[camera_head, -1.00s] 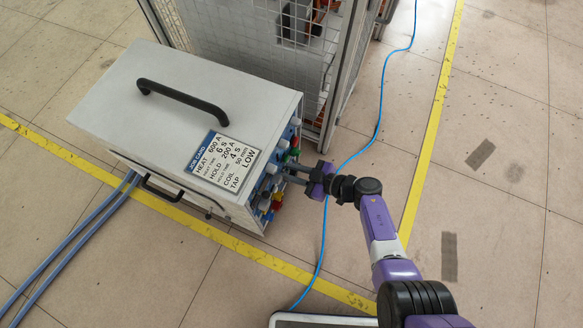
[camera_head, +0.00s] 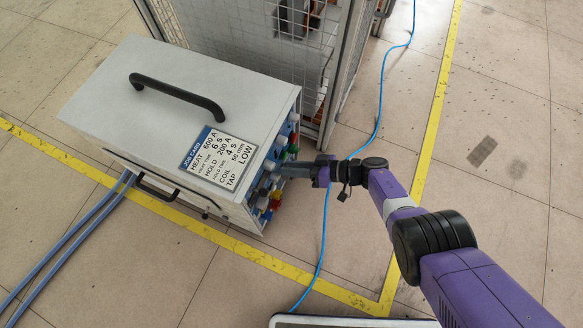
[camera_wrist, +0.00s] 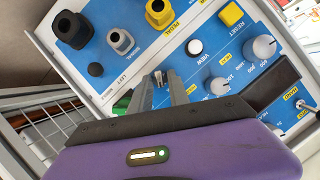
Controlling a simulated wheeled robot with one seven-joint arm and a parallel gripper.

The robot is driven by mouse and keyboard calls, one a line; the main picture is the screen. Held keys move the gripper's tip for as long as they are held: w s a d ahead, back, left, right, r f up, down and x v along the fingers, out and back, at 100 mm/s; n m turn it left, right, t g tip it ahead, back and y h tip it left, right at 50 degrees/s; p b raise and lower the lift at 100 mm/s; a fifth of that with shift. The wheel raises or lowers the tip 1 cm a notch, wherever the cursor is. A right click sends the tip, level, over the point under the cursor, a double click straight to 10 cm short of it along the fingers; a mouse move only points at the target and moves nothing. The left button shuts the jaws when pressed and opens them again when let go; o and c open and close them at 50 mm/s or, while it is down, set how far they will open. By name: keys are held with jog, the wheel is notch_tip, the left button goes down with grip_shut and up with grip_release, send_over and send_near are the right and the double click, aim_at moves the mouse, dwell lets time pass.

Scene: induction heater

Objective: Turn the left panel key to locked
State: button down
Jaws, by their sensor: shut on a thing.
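The heater box (camera_head: 130,85) is a light grey cabinet. Its blue control panel (camera_head: 283,150) faces right in the head view and is seen steeply from above. My gripper (camera_head: 281,171) reaches in from the right, with its fingers at the panel. In the wrist view my gripper (camera_wrist: 161,82) has its two grey fingers close together on a small dark metal key (camera_wrist: 159,77) at the panel. The fingers hide most of the key and its lock markings, so I cannot read its position.
A mesh fence (camera_head: 240,40) stands behind the box. A blue cable (camera_head: 378,110) crosses the floor.

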dwell(0.4)
jog(key=c, duration=1.3)
grip_release()
jog(key=shift+o, duration=0.2)
jog(key=p+v, duration=0.3)
jog(key=v, duration=0.4)
jog(key=shift+d, duration=0.4)
jog(key=shift+r, duration=0.1)
